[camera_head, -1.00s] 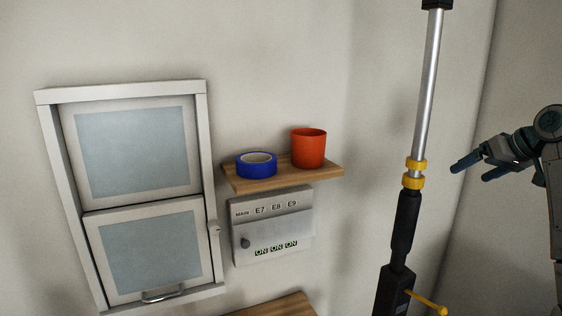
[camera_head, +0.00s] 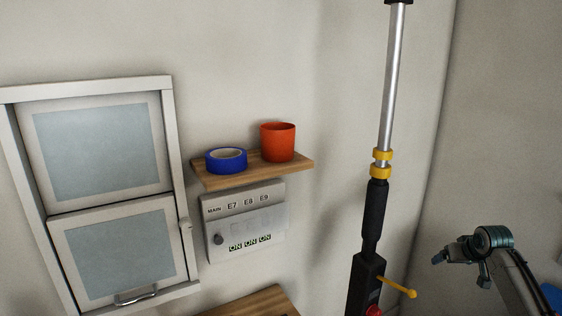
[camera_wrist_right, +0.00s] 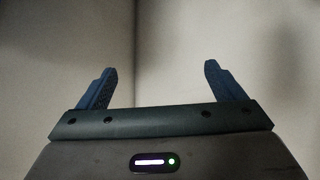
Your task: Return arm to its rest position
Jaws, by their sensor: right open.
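My right arm (camera_head: 508,275) comes in from the lower right in the head view, bent and apart from everything around it. Its gripper (camera_head: 438,259) points left, to the right of the black and silver pole. In the right wrist view the right gripper (camera_wrist_right: 158,88) is open, with its two blue fingers wide apart and nothing between them. Behind the fingers there is only bare wall with a corner line. My left gripper is in neither view.
A black and silver pole (camera_head: 377,210) with yellow collars and a yellow lever (camera_head: 397,288) stands left of the right gripper. A wooden shelf (camera_head: 296,168) holds blue tape (camera_head: 226,165) and a red cup (camera_head: 278,142). Below are a switch panel (camera_head: 262,222) and, at left, a window (camera_head: 110,195).

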